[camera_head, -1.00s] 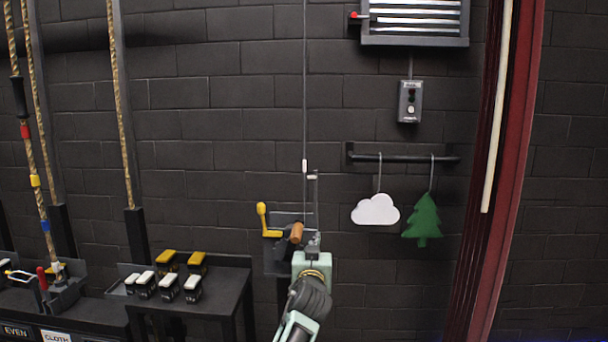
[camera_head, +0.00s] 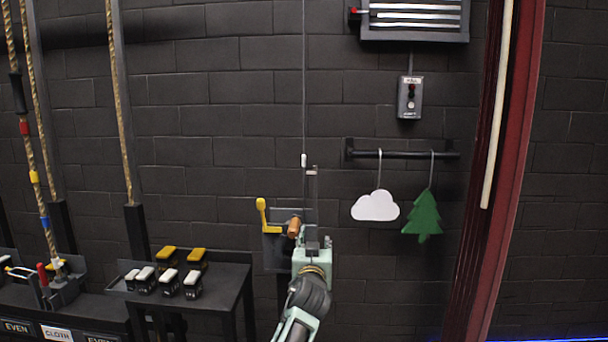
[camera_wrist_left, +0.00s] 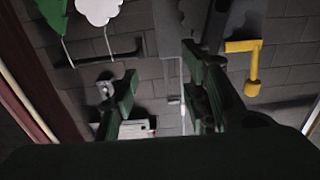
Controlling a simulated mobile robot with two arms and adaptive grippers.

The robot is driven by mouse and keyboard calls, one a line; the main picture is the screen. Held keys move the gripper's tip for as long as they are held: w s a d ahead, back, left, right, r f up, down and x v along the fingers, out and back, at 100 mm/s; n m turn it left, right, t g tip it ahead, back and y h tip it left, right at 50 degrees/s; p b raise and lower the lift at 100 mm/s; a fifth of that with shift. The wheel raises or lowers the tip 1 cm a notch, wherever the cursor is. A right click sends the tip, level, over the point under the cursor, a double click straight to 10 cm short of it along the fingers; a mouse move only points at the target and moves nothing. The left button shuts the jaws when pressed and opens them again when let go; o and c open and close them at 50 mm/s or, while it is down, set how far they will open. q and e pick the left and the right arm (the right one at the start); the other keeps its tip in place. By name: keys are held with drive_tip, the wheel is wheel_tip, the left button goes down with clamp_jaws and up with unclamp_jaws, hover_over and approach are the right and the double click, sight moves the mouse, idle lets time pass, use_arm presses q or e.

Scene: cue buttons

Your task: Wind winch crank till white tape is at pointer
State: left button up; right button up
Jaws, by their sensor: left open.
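The winch (camera_head: 273,253) is a dark unit on the brick wall, with a brown crank handle (camera_head: 293,226) on its front. A thin cable runs up from it, carrying the white tape (camera_head: 304,160). The tape is slightly above a small pale mark, seemingly the pointer (camera_head: 311,172), on the upright bracket. My left gripper (camera_head: 313,243) is just right of the handle and partly in front of the winch. In the left wrist view its dark green fingers (camera_wrist_left: 160,105) are apart, with no handle visible between them. My right gripper is not in view.
A yellow lever (camera_head: 261,215) stands left of the handle and also shows in the left wrist view (camera_wrist_left: 250,65). A white cloud (camera_head: 375,206) and green tree (camera_head: 424,217) hang at right. A table (camera_head: 215,303) with several small blocks stands at left.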

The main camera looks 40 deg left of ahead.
use_arm(q)
drive_tip(key=shift+s, duration=0.1)
drive_tip(key=p+v, duration=0.3)
drive_tip(key=v, duration=0.7)
idle(0.5)
idle(0.3)
